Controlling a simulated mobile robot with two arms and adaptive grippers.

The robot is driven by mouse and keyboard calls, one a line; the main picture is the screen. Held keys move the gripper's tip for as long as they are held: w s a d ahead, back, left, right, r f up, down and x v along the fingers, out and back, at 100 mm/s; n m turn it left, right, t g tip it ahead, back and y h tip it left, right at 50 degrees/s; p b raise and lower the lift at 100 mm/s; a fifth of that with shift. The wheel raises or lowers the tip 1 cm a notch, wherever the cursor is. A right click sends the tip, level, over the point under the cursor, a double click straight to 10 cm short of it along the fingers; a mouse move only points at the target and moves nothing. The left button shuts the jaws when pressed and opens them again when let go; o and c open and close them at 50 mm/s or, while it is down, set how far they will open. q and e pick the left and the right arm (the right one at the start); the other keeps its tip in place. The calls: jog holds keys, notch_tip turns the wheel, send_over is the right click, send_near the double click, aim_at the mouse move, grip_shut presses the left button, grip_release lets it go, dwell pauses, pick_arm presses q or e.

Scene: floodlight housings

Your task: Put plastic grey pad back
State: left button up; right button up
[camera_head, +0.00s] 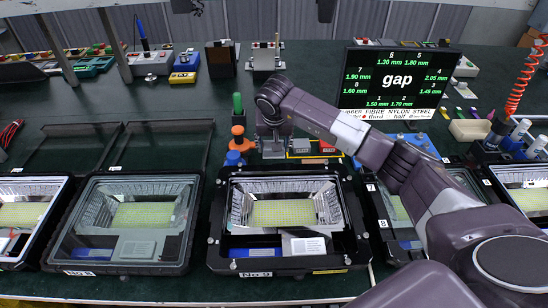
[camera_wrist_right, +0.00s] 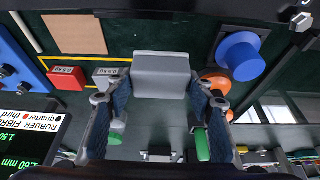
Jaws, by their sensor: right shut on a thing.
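The grey pad (camera_wrist_right: 161,76) is a flat, plain grey piece between the two fingers of my right gripper (camera_wrist_right: 158,100) in the right wrist view. The gripper is shut on it. In the head view my right gripper (camera_head: 272,138) is over the bench, just behind the middle floodlight housing (camera_head: 215,222), next to the orange and blue knobs. The pad is hard to make out there. My left gripper is not in view.
A blue knob (camera_wrist_right: 239,56) and an orange knob (camera_head: 238,131) stand close beside the gripper. Small labelled blocks (camera_wrist_right: 66,77) lie on its other side. A screen (camera_head: 395,85) reading "gap" stands behind.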

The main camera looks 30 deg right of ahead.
notch_tip(320, 180, down, 2)
jog(key=shift+a+f, duration=0.1)
jog(key=shift+f, duration=0.05)
notch_tip(320, 180, down, 3)
jog(key=shift+f+p, duration=0.2)
jog(key=shift+p, duration=0.15)
jog(key=shift+f, duration=0.2)
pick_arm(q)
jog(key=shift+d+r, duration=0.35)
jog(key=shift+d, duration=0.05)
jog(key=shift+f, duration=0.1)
pick_arm(e)
jog(key=shift+f+b, duration=0.2)
jog(key=shift+b, duration=0.1)
jog(key=o, duration=1.1)
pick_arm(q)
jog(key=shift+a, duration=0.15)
pick_arm(e)
jog(key=shift+r, duration=0.1)
